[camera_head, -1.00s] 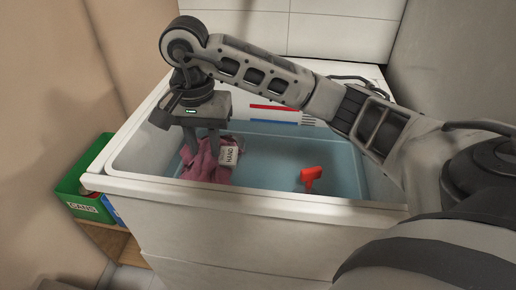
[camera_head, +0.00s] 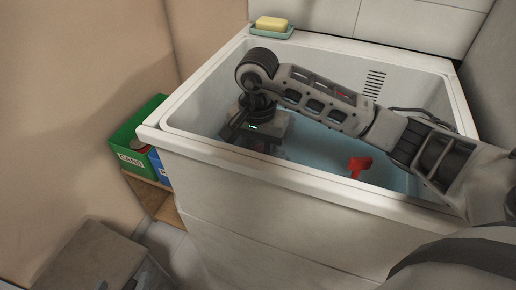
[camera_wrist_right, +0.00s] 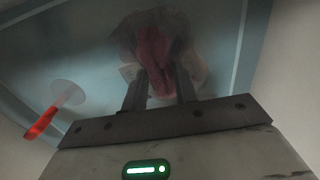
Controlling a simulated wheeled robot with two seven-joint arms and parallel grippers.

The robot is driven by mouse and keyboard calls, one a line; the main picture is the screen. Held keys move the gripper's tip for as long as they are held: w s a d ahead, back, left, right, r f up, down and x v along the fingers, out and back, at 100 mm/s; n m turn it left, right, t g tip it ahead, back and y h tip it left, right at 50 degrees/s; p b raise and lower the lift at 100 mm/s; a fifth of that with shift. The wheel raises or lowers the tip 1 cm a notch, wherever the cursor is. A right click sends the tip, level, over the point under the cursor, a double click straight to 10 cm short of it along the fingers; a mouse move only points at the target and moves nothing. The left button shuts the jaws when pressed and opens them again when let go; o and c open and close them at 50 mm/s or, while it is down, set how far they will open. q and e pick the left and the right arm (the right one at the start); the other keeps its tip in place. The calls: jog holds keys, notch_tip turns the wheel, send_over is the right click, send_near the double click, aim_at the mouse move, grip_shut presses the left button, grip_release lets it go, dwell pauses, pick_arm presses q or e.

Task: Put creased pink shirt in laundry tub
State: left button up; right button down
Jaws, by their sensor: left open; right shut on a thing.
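The laundry tub (camera_head: 300,186) is a white basin with bluish water inside. My right arm reaches into it from the right. My right gripper (camera_head: 268,153) is low in the tub's left part, its fingertips hard to see there. In the right wrist view my right gripper (camera_wrist_right: 160,85) is shut on the creased pink shirt (camera_wrist_right: 155,48), which hangs or lies between and beyond the fingers, within the tub. The shirt is hidden in the head view. My left gripper (camera_head: 148,276) is open and empty at the bottom left, outside the tub, partly cut off.
A red-handled tool (camera_head: 359,165) is in the tub right of my right gripper; it also shows in the right wrist view (camera_wrist_right: 42,122). Yellow soap (camera_head: 271,23) sits in a green dish on the back rim. A green bin (camera_head: 138,135) stands left of the tub on a wooden shelf.

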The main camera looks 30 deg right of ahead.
jog(key=shift+f, duration=0.1)
jog(key=c, duration=1.1)
grip_release()
pick_arm(q)
jog(key=shift+f, duration=0.25)
pick_arm(e)
jog(key=shift+r, duration=0.55)
pick_arm(q)
jog(key=shift+r+p, duration=0.45)
jog(key=shift+p, duration=0.25)
pick_arm(e)
notch_tip(320, 180, up, 11)
